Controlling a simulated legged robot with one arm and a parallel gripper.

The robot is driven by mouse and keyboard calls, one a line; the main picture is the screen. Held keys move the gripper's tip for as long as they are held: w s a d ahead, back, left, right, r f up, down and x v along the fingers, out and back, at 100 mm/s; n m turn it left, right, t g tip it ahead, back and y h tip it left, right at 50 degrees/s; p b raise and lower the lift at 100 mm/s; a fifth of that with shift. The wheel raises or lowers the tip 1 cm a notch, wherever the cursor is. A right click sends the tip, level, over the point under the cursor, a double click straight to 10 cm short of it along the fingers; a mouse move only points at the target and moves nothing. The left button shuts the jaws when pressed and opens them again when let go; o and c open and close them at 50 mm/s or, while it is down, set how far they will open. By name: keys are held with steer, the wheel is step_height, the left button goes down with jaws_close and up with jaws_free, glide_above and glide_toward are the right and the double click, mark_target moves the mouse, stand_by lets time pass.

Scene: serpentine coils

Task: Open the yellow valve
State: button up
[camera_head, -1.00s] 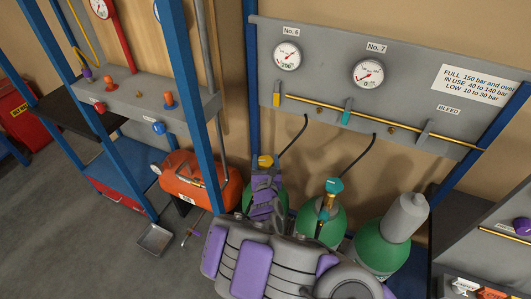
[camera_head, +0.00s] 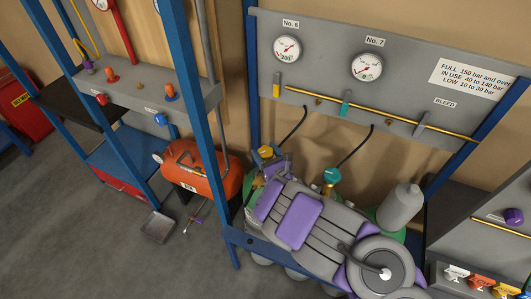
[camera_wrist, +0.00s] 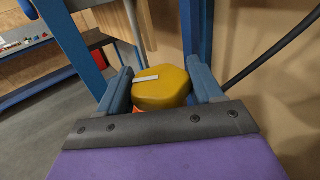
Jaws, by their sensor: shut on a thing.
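The yellow valve (camera_head: 265,152) is a rounded knob on top of the left green cylinder (camera_head: 251,192), below the No. 6 gauge (camera_head: 286,48). In the wrist view the yellow valve (camera_wrist: 161,88) sits between my two blue-grey fingers, with a pale bar mark on its top. My gripper (camera_wrist: 162,92) is shut on the valve, one finger on each side. In the head view my gripper (camera_head: 272,160) reaches the valve from the right, and my arm covers much of the cylinders.
A teal valve (camera_head: 331,175) stands just right of my arm, on another cylinder. A hose (camera_head: 293,129) rises behind the yellow valve to the gauge panel (camera_head: 350,100). A blue post (camera_head: 205,110) and an orange tank (camera_head: 203,168) stand to the left.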

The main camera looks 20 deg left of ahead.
steer(key=shift+r, duration=0.15)
steer(key=o, duration=1)
steer(key=shift+a, duration=0.1)
steer(key=shift+c, duration=0.2)
steer(key=p+v, duration=0.3)
steer(key=v, duration=0.8)
steer(key=shift+s+d+p, duration=0.25)
steer(key=shift+d+p, duration=0.05)
steer(key=shift+d, duration=0.05)
